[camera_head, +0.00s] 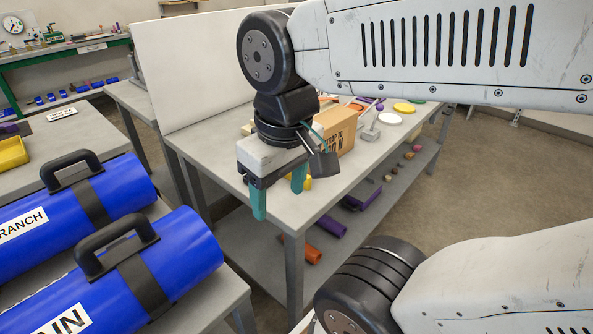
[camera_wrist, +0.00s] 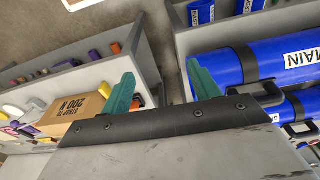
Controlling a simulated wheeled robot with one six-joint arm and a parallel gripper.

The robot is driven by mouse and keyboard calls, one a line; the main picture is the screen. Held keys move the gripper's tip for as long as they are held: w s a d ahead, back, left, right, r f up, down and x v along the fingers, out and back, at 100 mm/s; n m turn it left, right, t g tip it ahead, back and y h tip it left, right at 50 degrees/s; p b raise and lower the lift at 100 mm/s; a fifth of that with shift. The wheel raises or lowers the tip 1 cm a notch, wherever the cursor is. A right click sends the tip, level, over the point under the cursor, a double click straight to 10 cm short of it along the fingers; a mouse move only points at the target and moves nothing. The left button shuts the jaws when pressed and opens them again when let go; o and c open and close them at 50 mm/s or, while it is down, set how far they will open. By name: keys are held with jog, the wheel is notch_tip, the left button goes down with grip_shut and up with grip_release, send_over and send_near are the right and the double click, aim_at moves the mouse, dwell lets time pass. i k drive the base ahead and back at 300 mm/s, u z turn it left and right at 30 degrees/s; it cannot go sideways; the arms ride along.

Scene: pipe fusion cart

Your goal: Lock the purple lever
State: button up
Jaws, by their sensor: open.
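No purple lever can be made out for certain. Small purple pieces (camera_head: 378,105) lie at the far end of the grey table, partly behind the cardboard box, too small to identify. Purple pieces (camera_head: 330,226) also lie on the table's lower shelf. My gripper (camera_head: 279,204) points down with its two teal fingers apart and nothing between them. It hangs over the near left edge of the table, in front of the box. In the wrist view, the gripper (camera_wrist: 160,70) is open over the gap between the shelved table and the blue cylinders.
A cardboard box (camera_head: 340,128) stands on the grey table (camera_head: 213,155). White and yellow discs (camera_head: 404,108) lie beyond it. Blue cylinders with black handles, one marked MAIN (camera_head: 165,270), lie on the left bench. A yellow tray (camera_head: 12,152) is further left. Open floor is at right.

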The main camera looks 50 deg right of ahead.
aim_at(380, 106)
jog(key=z, duration=0.5)
jog(key=k, duration=0.55)
jog(key=z, duration=1.15)
jog(key=i, duration=0.9)
jog(key=u, duration=0.2)
